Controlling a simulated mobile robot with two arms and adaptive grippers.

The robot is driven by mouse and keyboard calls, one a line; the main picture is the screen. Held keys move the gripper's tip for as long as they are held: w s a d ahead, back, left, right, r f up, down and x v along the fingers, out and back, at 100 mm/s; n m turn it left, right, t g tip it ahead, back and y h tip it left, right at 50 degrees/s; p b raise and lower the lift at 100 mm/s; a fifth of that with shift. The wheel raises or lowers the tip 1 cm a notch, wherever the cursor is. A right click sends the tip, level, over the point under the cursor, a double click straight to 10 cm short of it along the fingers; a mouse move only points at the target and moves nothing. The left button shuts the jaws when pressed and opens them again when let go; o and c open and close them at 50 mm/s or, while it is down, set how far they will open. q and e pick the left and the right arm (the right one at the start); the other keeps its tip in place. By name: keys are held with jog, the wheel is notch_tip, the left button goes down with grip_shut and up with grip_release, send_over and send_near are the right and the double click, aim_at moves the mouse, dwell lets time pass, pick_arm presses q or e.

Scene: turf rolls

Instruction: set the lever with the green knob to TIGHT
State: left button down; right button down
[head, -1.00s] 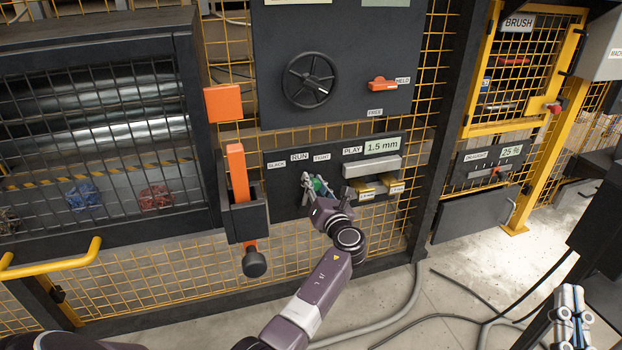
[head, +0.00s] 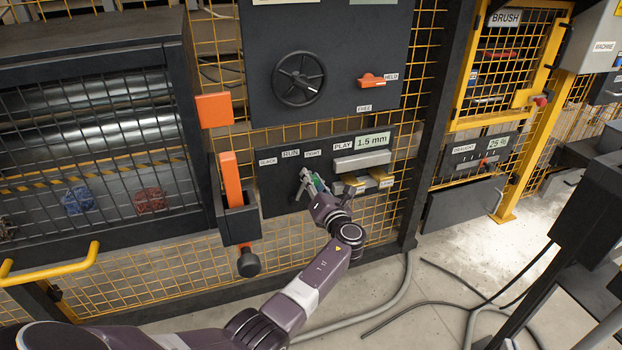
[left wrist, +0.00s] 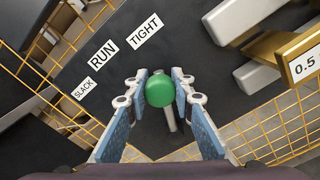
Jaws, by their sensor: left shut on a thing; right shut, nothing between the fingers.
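The green knob (left wrist: 160,90) sits between the fingers of my left gripper (left wrist: 157,92), which is shut on it. Its grey lever shaft (left wrist: 171,123) shows below the knob in the left wrist view. The shaft's line runs toward the TIGHT label (left wrist: 145,29), past the RUN label (left wrist: 103,54) and the SLACK label (left wrist: 84,88). The exact lever setting is hard to judge. In the head view, my left gripper (head: 313,185) is at the dark lever panel (head: 280,196), and the knob (head: 319,182) is partly hidden by it. My right gripper is not in view.
Right of the lever are a grey bar (head: 361,161) and brass-coloured blocks (head: 381,177), close to my gripper. An orange lever (head: 231,180) stands to the left. Above are a black handwheel (head: 299,78) and a red-orange handle (head: 371,80). Yellow mesh surrounds the panel.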

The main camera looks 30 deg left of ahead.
pick_arm(q)
jog(key=c, duration=1.6)
grip_release()
jog(key=shift+d, duration=0.1)
jog(key=v, duration=1.2)
